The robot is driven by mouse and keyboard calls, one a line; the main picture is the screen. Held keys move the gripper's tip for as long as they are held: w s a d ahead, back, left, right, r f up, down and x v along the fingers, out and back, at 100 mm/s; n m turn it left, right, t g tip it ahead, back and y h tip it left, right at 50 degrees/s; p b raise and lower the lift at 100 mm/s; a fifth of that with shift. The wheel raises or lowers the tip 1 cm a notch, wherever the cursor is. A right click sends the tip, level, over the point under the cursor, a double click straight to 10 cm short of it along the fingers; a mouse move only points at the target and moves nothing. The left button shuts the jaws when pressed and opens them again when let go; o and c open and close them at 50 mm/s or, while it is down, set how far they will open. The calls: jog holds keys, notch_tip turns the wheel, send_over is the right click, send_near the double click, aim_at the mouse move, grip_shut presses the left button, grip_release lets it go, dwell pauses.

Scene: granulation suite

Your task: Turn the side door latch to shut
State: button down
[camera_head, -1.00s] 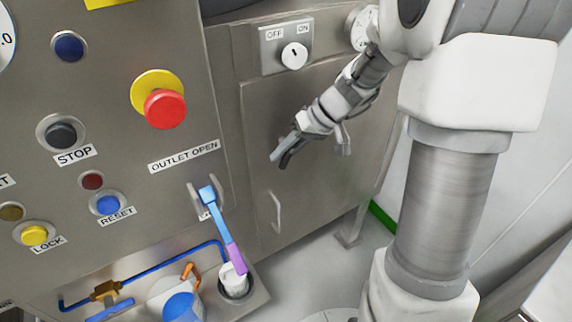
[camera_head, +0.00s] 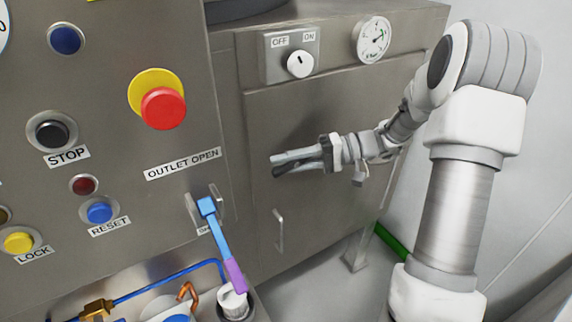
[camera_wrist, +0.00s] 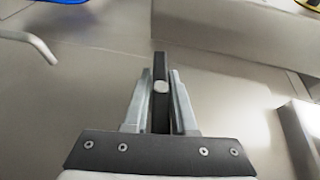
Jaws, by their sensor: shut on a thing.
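The side door (camera_head: 310,200) is a flat grey metal panel below the switch plate in the head view, and it looks flush with its frame. Its latch is a dark lever (camera_head: 287,171) on the panel's upper middle. My gripper (camera_head: 275,163) reaches in from the right, nearly level, with its fingers along the lever. In the wrist view the black latch bar (camera_wrist: 160,62) with a round silver pivot stands between the fingertips of my gripper (camera_wrist: 161,78), one finger on each side. The fingers partly hide the latch, and any open or shut marking is not visible.
A fixed pull handle (camera_head: 279,230) is on the panel's lower left. An off/on knob (camera_head: 300,64) and a gauge (camera_head: 374,40) sit above. Left are the red emergency button (camera_head: 163,108) and a blue and purple outlet lever (camera_head: 222,242).

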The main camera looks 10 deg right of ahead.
jog(key=shift+r+m+y, duration=0.15)
jog(key=shift+m+y, duration=0.15)
jog(key=shift+y, duration=0.5)
jog(key=c, duration=0.7)
grip_release()
jog(key=shift+a, duration=0.1)
jog(key=d, duration=0.5)
jog(key=s+d+p, duration=0.1)
jog(key=d, duration=0.5)
jog(key=d+p, duration=0.1)
jog(key=d, duration=0.5)
jog(key=shift+s+d, duration=0.2)
jog(key=shift+d, duration=0.05)
